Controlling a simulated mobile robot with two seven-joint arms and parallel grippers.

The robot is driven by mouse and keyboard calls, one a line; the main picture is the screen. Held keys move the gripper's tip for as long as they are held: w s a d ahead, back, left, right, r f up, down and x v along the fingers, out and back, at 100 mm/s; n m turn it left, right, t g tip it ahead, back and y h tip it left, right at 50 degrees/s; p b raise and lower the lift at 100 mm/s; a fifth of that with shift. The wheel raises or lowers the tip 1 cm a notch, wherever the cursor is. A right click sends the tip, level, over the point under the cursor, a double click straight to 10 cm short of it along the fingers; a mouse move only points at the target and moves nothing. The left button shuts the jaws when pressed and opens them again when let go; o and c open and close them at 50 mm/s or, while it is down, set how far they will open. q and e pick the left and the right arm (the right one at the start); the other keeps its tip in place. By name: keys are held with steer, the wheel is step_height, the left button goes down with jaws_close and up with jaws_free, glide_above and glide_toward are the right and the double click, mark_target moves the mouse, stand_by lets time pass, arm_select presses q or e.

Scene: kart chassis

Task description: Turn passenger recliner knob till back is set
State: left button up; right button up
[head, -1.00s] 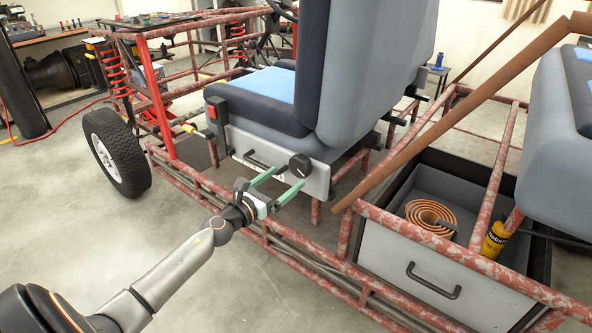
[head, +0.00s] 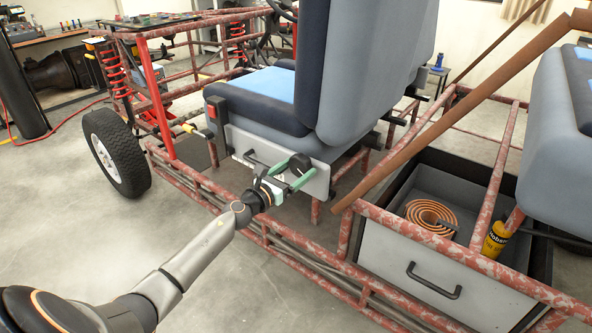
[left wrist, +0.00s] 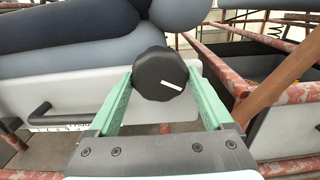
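The black recliner knob (head: 299,164) sits on the light grey side panel of the blue passenger seat (head: 290,95). In the left wrist view the knob (left wrist: 160,74) shows a white mark pointing right and slightly down. My left gripper (head: 295,176) has its green fingers spread, one on each side of the knob. In the left wrist view the left gripper (left wrist: 162,90) is open, with the fingertips close beside the knob; I cannot tell whether they touch it. The seat back stands about upright. My right gripper is not in view.
A black bar handle (head: 254,159) is on the same panel, left of the knob. Red frame tubes (head: 225,198) run below the seat. An open drawer (head: 408,277) with an orange coil stands at the right. Bare floor lies in front.

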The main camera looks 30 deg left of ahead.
arm_select(q)
steer(key=c, duration=0.8)
steer(key=shift+c, duration=0.2)
